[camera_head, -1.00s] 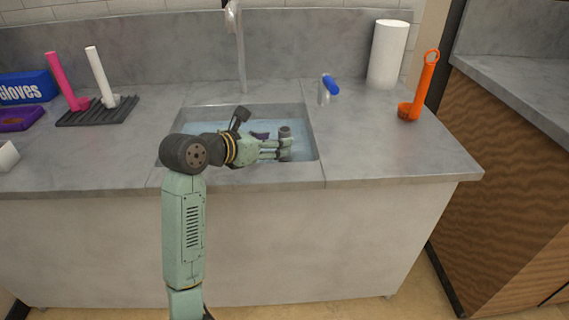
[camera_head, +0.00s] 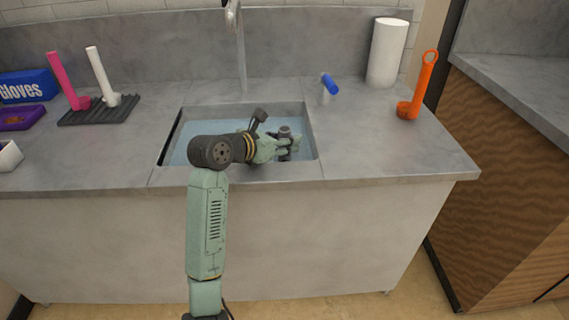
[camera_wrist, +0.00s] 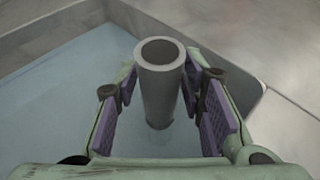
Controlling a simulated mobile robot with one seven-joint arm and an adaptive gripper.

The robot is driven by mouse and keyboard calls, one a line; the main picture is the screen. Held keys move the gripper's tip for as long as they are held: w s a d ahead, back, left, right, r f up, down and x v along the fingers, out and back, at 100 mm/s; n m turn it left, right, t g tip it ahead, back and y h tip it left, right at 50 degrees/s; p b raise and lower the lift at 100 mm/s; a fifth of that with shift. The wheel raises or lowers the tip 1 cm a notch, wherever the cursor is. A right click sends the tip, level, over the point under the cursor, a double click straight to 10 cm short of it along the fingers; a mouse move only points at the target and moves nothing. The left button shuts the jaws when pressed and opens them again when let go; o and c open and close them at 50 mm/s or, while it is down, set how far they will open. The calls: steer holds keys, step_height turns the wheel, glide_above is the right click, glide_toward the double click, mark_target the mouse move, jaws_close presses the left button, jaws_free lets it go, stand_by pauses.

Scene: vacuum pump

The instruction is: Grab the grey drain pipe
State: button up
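The grey drain pipe (camera_wrist: 159,85) is a hollow tube standing nearly upright in the sink, its open top facing up in the wrist view. In the head view its dark grey top (camera_head: 285,131) shows at the right part of the sink. My gripper (camera_wrist: 160,95) is open, with its purple-padded fingers on either side of the pipe. A gap shows at least on the left; I cannot tell whether the right pad touches it. The pipe's lower end is in the blue water, and my gripper hides part of it in the head view.
The sink (camera_head: 308,121) has raised walls around the water (camera_head: 212,125), with a faucet (camera_head: 240,45) behind. An orange holder (camera_head: 425,85), a paper roll (camera_head: 387,53) and a blue-topped item (camera_head: 330,86) stand at right. A dark rack (camera_head: 100,112) stands at left.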

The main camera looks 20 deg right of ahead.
jaws_close()
steer(key=shift+r, duration=0.1)
stand_by(0.6)
